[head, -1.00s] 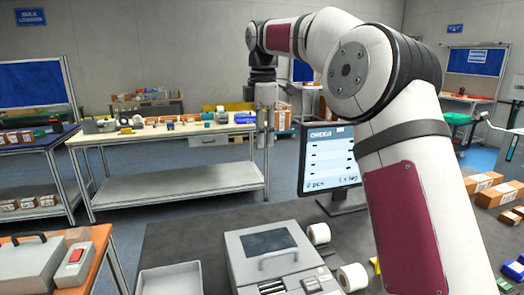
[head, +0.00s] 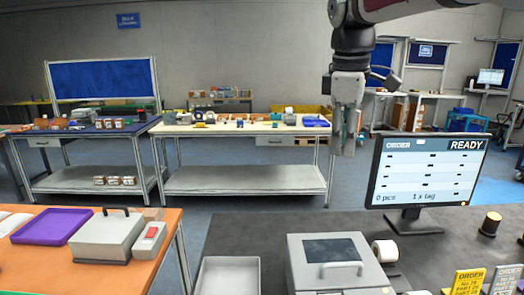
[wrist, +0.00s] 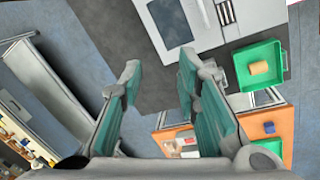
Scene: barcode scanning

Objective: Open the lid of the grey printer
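The grey printer (head: 308,260) stands on the dark counter at the bottom of the head view, cut off by the frame edge. Its lid (head: 337,250) has a dark window and a handle and looks shut. In the wrist view the printer (wrist: 217,22) is at the top, beyond my fingertips. My gripper (head: 346,148) points down, above and behind the printer in the head view, clear of it. In the wrist view my gripper (wrist: 159,64) has its two fingers well apart with nothing between them.
A monitor (head: 428,172) reading READY stands right of the printer, with a label roll (head: 385,251) between. A grey tray (head: 228,277) is left of it. The orange table (head: 165,240) holds a grey case (head: 106,237). A green tray (wrist: 279,60) shows in the wrist view.

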